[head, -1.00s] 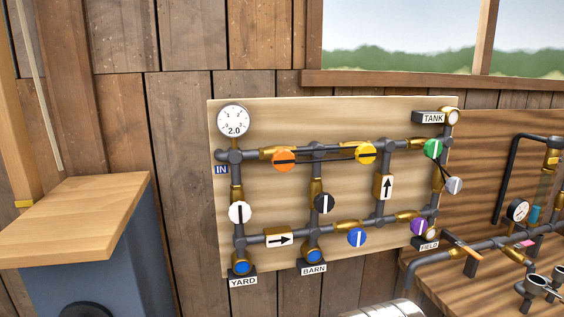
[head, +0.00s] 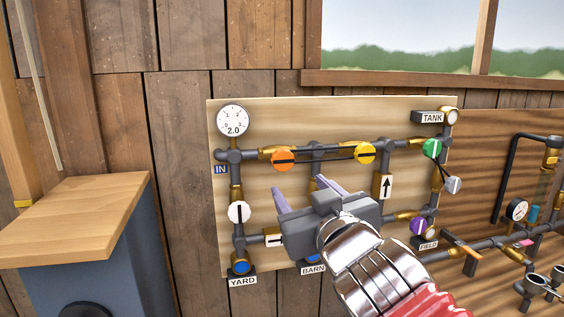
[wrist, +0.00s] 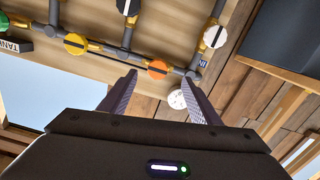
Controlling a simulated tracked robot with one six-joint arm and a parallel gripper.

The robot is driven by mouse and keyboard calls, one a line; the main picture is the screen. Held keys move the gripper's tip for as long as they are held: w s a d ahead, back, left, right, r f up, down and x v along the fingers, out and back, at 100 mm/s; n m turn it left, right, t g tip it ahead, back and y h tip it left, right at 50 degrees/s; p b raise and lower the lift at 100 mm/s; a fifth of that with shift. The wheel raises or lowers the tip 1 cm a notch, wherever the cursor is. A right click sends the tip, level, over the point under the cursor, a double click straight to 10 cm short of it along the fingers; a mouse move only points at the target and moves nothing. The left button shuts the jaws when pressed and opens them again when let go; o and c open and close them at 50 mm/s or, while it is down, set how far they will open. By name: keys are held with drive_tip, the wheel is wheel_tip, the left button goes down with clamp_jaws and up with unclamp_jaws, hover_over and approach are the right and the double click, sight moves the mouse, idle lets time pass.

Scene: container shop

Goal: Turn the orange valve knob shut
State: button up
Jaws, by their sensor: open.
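The orange valve knob (head: 283,160) sits on the upper pipe at the left of the wooden panel, just right of the IN end. Its black bar lies along the pipe. My gripper (head: 295,190) is open and empty in front of the panel, below and right of the orange knob and apart from it. In the wrist view, the orange knob (wrist: 157,69) shows beyond and between my gripper's fingertips (wrist: 162,76).
The yellow knob (head: 365,153) is on the same pipe to the right, joined to the orange one by a thin rod. The white knob (head: 239,212), green knob (head: 432,149) and purple knob (head: 419,227) are nearby. A gauge (head: 233,120) is above left.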

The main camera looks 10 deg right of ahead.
sight(284, 163)
drive_tip(key=shift+r, duration=0.6)
drive_tip(key=shift+w, duration=0.25)
drive_tip(key=shift+w, duration=6.75)
drive_tip(key=shift+c, duration=0.4)
drive_tip(key=c, duration=0.9)
drive_tip(key=shift+a, duration=0.15)
drive_tip(key=shift+c, duration=0.4)
